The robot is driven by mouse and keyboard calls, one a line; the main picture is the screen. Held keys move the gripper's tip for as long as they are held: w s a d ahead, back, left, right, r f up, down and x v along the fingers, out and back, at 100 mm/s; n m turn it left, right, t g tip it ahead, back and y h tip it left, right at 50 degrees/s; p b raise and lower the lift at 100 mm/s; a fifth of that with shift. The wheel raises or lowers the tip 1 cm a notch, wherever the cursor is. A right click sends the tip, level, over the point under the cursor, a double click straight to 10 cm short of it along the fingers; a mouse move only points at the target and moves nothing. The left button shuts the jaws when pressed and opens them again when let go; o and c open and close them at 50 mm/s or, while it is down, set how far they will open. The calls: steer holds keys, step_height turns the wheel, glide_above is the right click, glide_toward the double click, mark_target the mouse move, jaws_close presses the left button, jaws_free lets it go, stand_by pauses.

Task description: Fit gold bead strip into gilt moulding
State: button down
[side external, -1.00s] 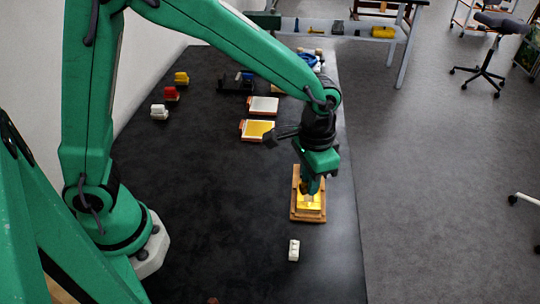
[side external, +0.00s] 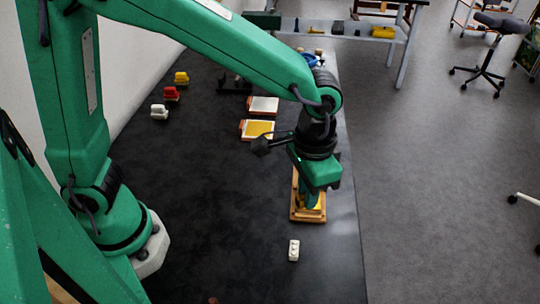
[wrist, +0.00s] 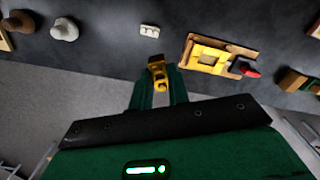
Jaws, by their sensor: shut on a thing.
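My gripper (wrist: 158,85) is shut on a small gold piece, which I take for the bead strip (wrist: 158,69); it sticks out past the fingertips in the wrist view. The gilt moulding (wrist: 188,52), a gold block with a pale recess on a wooden base, lies to the right of the held piece in the wrist view. In the side view, my gripper (side external: 310,200) hangs in front of and over the moulding (side external: 307,215) and hides much of it. The held piece cannot be made out there, and whether it touches the moulding cannot be told.
A small white block (side external: 294,250) stands nearer the camera than the moulding. Two flat orange-edged trays (side external: 257,130) lie farther back. Yellow, red and white pieces (side external: 171,94) stand at the left. The dark table (side external: 215,200) is clear left of the moulding.

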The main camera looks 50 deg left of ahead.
steer(key=shift+w, duration=0.15)
steer(key=shift+w+a+f+n, duration=0.2)
steer(key=shift+w+a+n, duration=0.15)
steer(key=shift+n, duration=0.25)
steer(key=w+a+f+n, duration=0.3)
steer(key=w+a+n, duration=0.3)
steer(key=n, duration=0.5)
steer(key=shift+w+a+f+n, duration=0.25)
steer(key=shift+w+f+n, duration=0.05)
steer(key=shift+w, duration=0.8)
steer(key=shift+f, duration=0.2)
steer(key=shift+f, duration=2.7)
steer(key=shift+f, duration=0.9)
steer(key=c, duration=1.3)
jaws_free()
steer(key=shift+o, duration=0.2)
steer(key=shift+r, duration=0.1)
